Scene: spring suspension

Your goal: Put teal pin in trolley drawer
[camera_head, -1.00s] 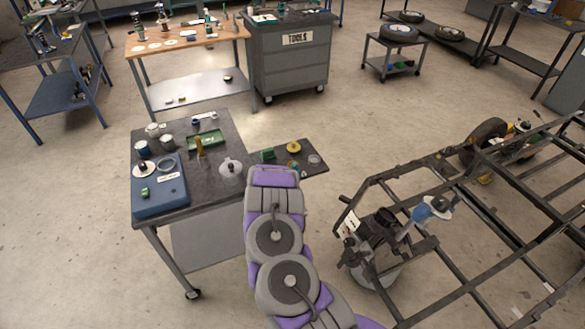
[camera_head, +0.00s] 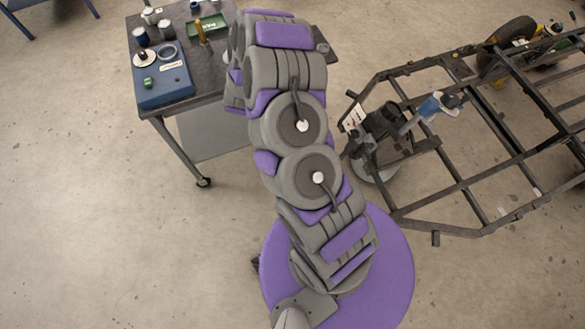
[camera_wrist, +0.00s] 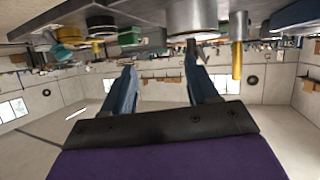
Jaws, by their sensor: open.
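My gripper (camera_wrist: 162,60) is open and empty in the wrist view, which is upside down. Its two blue-grey fingers point toward the objects on the bench top. In the head view my arm hides the gripper. A small teal thing (camera_wrist: 68,34) shows at the left of the wrist view, near a yellow round part (camera_wrist: 100,48); I cannot tell whether it is the teal pin. It lies apart from my fingers. No trolley drawer can be made out in either view now.
The dark bench (camera_head: 160,108) holds a blue case (camera_head: 165,88), a green tray (camera_head: 208,24) and an amber upright part (camera_head: 202,34), also in the wrist view (camera_wrist: 237,60). The metal frame (camera_head: 460,165) stands right. Floor at left is clear.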

